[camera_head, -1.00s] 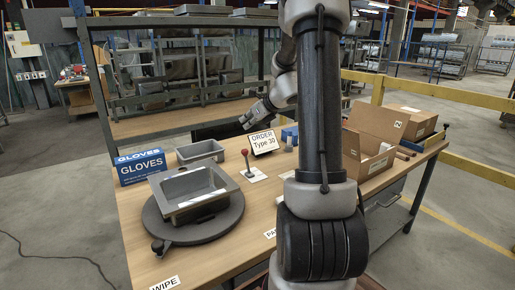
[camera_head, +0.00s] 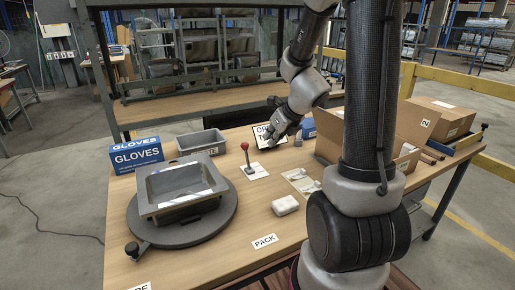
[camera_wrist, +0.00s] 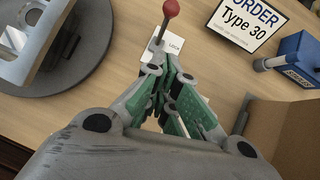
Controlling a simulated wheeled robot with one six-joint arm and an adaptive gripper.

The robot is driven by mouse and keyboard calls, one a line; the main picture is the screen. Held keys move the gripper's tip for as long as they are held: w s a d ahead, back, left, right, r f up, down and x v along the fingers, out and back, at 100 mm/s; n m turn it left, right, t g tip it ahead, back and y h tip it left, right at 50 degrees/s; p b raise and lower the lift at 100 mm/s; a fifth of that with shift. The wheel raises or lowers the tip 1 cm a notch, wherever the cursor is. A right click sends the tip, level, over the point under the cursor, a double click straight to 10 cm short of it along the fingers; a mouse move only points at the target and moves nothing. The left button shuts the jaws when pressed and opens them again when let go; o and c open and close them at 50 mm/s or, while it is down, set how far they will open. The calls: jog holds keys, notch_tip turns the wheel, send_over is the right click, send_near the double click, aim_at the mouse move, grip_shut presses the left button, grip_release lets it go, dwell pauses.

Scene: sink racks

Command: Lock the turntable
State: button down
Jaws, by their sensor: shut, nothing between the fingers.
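The dark grey round turntable (camera_head: 222,217) lies on the wooden table with a grey sink (camera_head: 180,187) on it. A small dark knob (camera_head: 132,248) sticks out at its front left edge. Right of the turntable, a lever with a red ball (camera_head: 244,146) stands on a white plate (camera_head: 257,172); it leans slightly left. In the wrist view the lever's red ball (camera_wrist: 171,8) is just beyond my fingers, and the plate's label (camera_wrist: 176,44) seems to read LOCK. My gripper (camera_wrist: 165,72) is shut and empty, apart from the lever. In the head view it is behind and right of the lever.
An order sign (camera_wrist: 243,24) reading Type 30 stands close to my gripper. A blue gloves box (camera_head: 137,155) and a grey bin (camera_head: 201,143) stand behind the turntable. A white packet (camera_head: 285,205) lies in front. An open cardboard box (camera_head: 398,125) stands at right.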

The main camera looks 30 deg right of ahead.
jog(key=w+r+x, duration=0.1)
jog(key=w+x, duration=0.1)
jog(key=x, duration=1)
jog(key=shift+w+a, duration=0.25)
jog(key=shift+w, duration=0.1)
jog(key=shift+w+r, duration=0.15)
jog(key=shift+w, duration=0.8)
